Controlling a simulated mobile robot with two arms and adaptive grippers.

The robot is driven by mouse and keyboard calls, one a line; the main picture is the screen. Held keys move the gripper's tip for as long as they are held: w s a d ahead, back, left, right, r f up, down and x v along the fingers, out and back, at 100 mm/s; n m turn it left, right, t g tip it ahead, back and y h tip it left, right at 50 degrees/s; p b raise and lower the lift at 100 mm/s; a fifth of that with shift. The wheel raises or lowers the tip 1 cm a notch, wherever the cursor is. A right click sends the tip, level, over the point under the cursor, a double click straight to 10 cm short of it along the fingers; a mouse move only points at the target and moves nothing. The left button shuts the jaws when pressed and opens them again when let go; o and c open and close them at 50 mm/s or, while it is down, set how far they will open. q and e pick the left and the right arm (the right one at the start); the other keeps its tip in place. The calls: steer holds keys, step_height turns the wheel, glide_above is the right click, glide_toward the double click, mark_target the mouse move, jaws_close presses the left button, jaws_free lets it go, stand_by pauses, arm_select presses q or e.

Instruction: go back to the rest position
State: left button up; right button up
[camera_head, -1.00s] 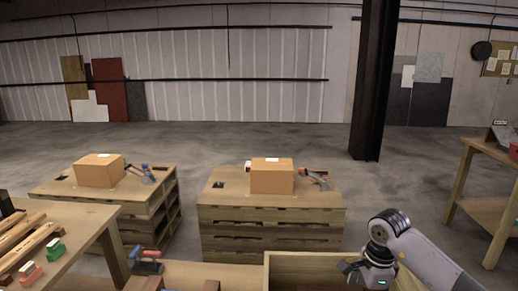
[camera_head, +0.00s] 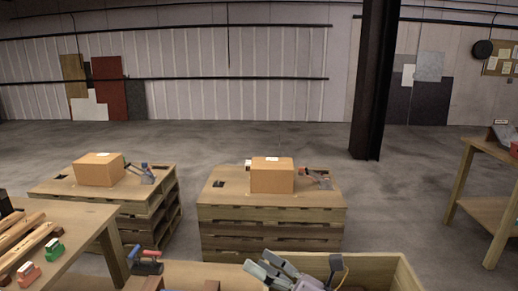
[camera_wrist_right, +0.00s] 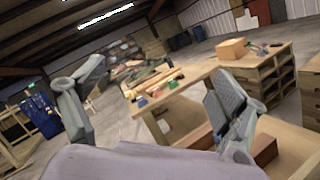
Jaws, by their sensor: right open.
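My right gripper (camera_head: 264,265) shows at the bottom of the head view, over the left part of an open wooden box (camera_head: 408,277). Its fingers point to the left. In the right wrist view the gripper (camera_wrist_right: 160,78) has its two fingers wide apart with nothing between them. My left gripper is in neither view.
Two pallet stacks (camera_head: 270,213) (camera_head: 150,205) carry cardboard boxes (camera_head: 272,178) (camera_head: 98,170). A wooden workbench (camera_head: 82,225) with tools and blocks stands at left. Another table (camera_head: 495,212) stands at right, near a dark column (camera_head: 372,90). Floor between the box and right table is clear.

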steer(key=w+d+m+t+h, duration=0.2)
steer(key=d+m+t+h, duration=0.85)
steer(key=m, duration=0.85)
steer(key=s+d+f+m+g+h, duration=0.4)
steer(key=d+f+m+g+h, duration=0.2)
steer(key=d+f+m+h, duration=0.5)
steer(key=s+a+f+m+g+y, duration=0.15)
steer(key=s+f+m+g, duration=0.25)
steer(key=s+f+g, duration=0.55)
steer(key=s+d+f+m+g+y, duration=0.15)
steer(key=s+f+m, duration=0.4)
steer(key=s, duration=0.85)
step_height(320, 180, down, 31)
steer(key=s+a+n+g+b, duration=0.1)
steer(key=s+n+g+b, duration=0.1)
steer(key=b, duration=0.1)
steer(key=s+d+f+b, duration=0.2)
steer(key=s+f, duration=1.4)
steer(key=f, duration=0.2)
steer(key=shift+s+d+f+g, duration=0.2)
steer(key=shift+d+f+g, duration=0.05)
steer(key=shift+d+g, duration=0.2)
